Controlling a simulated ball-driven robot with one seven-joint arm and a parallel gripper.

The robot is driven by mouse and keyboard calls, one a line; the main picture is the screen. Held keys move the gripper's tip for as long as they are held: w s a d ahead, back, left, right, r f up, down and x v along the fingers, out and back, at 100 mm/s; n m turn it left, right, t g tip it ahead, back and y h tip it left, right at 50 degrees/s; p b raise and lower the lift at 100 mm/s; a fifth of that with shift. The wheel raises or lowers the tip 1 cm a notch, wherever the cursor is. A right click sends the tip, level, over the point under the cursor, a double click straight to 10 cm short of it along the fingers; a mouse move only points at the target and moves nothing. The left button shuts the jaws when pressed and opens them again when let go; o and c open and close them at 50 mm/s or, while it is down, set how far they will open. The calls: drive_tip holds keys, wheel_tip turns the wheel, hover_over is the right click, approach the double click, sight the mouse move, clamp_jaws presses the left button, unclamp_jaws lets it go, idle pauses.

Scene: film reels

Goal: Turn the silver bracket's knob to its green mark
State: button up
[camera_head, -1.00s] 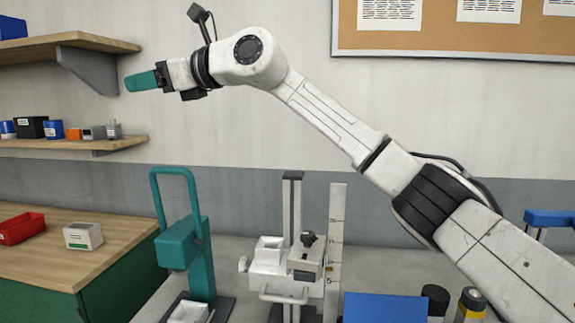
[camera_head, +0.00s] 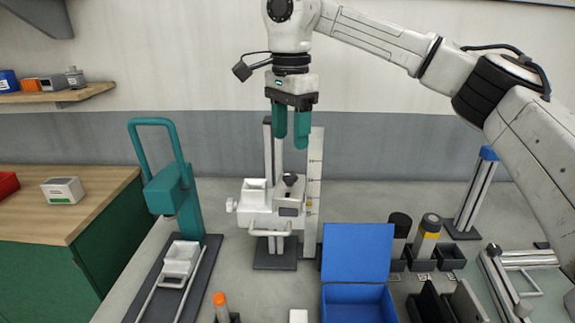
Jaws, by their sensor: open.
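My gripper (camera_head: 291,142) points down with its two teal fingers apart and empty. In the picture it is just above a white carriage (camera_head: 262,217) on an upright column with a dark base. The carriage has a dark knob (camera_head: 291,181) on top and a pale side knob (camera_head: 231,205). A silver bracket-like frame (camera_head: 497,283) lies at the lower right, with a rounded knob-like end (camera_head: 524,309) near the picture's bottom edge. I cannot tell for certain which part is the silver bracket. No green mark can be made out on either.
A white scale (camera_head: 314,190) stands beside the carriage. A teal press (camera_head: 177,190) is at left, an open blue box (camera_head: 357,254) in front. Dark-capped cylinders (camera_head: 427,237) and a blue-topped silver post (camera_head: 475,195) are at right. Bare grey tabletop shows between them.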

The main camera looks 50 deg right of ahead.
sight(290, 175)
wheel_tip(290, 175, down, 8)
drive_tip(key=shift+f+p, duration=0.15)
drive_tip(key=shift+p, duration=0.35)
drive_tip(key=shift+c, duration=0.3)
clamp_jaws()
